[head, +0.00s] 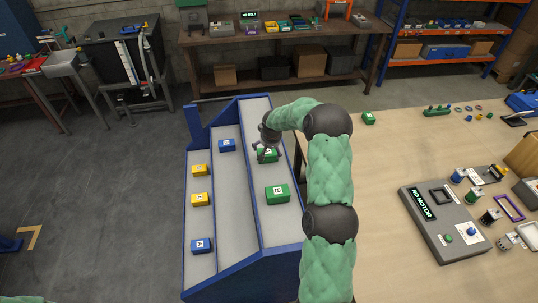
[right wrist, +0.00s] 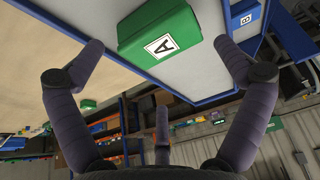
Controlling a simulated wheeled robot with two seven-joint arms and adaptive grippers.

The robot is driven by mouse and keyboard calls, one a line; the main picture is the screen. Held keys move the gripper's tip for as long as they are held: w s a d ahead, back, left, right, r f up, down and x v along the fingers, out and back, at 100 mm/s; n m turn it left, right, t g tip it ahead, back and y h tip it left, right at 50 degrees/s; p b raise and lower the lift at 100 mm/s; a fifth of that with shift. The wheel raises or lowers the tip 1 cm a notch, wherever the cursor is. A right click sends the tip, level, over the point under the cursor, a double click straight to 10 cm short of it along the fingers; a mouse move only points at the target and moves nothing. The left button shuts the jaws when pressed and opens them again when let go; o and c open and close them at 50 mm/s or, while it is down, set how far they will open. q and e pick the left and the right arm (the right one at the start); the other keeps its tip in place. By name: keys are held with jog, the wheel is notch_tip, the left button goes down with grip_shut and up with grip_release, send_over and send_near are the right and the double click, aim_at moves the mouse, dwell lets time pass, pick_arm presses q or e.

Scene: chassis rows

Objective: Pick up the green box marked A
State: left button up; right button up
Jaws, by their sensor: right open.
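The green box marked A (right wrist: 158,32) lies on the rack's right lane. In the right wrist view its white label faces me, and the box sits between the two fingertips with a gap on each side. In the head view this green box (head: 271,156) is partly hidden by my right gripper (head: 263,153). My right gripper, also in the wrist view (right wrist: 160,44), is open and empty, right at the box. My left gripper is not in view.
The blue-edged rack (head: 229,185) also holds another green box (head: 277,194) nearer me in the same lane, plus blue and yellow boxes in the other lanes. A wooden table (head: 385,160) stands close on the right, with a small green box (head: 369,118) and a grey panel (head: 441,224).

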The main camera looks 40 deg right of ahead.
aim_at(268, 151)
jog(key=shift+p+x, duration=0.65)
jog(key=shift+x, duration=2.65)
jog(key=shift+a, duration=0.1)
jog(key=c, duration=1.6)
jog(key=shift+o, duration=0.2)
jog(key=shift+r, duration=0.1)
